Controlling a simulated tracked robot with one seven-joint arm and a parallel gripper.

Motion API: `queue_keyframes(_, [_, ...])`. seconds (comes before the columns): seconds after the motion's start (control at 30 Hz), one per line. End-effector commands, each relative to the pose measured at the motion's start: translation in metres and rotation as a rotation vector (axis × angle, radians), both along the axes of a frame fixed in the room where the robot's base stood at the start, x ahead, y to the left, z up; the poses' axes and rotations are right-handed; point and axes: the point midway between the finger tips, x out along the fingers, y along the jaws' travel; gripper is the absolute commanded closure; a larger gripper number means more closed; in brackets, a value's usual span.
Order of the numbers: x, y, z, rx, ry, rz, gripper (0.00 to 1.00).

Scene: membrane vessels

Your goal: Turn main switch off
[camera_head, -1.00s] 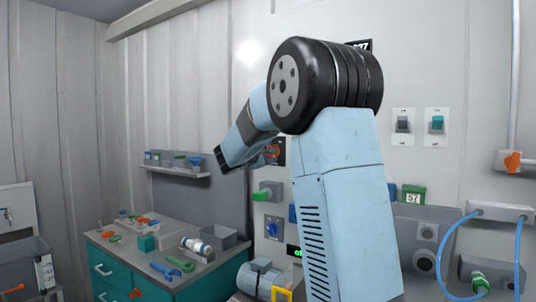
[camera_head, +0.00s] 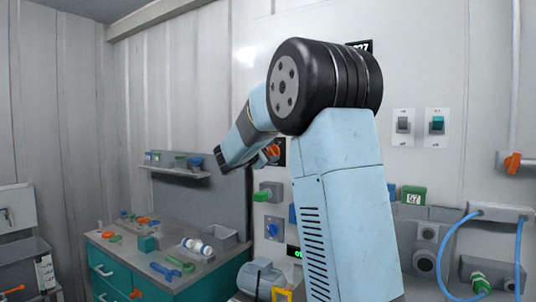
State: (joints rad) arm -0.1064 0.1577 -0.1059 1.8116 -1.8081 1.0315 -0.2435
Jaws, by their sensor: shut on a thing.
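The main switch, an orange rotary handle (camera_head: 273,150) on a black plate, is on the light wall just left of my upper arm. My arm covers part of it. My pale blue forearm comes down to the left from the black elbow joint, and its dark wrist end is left of the switch. My gripper (camera_head: 261,158) is small and partly hidden beside the handle. It is shut on the handle. The finer finger position and the exact handle angle are hard to make out.
Below the switch is a green knob (camera_head: 265,194) on a grey box. A shelf (camera_head: 180,172) with small bins is at left. A teal cabinet (camera_head: 125,282) with tools on top stands below it. Two rocker switches, grey (camera_head: 403,125) and teal (camera_head: 437,124), are right of my arm.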

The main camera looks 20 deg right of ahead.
Motion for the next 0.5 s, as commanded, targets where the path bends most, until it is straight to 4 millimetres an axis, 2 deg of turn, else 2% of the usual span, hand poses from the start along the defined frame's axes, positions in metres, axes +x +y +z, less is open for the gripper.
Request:
queue_keyframes(0.03, [0.0001,0.0003,-0.0075,0.005,0.013,-0.001,0.73])
queue_keyframes(0.1, [0.0001,0.0002,-0.0074,0.005,0.013,-0.001,0.73])
queue_keyframes(0.13, [0.0001,0.0002,-0.0074,0.005,0.013,-0.001,0.41])
queue_keyframes(0.37, [0.0000,0.0000,-0.0043,0.003,0.007,-0.001,0.19])
queue_keyframes(0.5, [-0.0001,-0.0001,-0.0031,0.001,0.004,0.000,0.17])
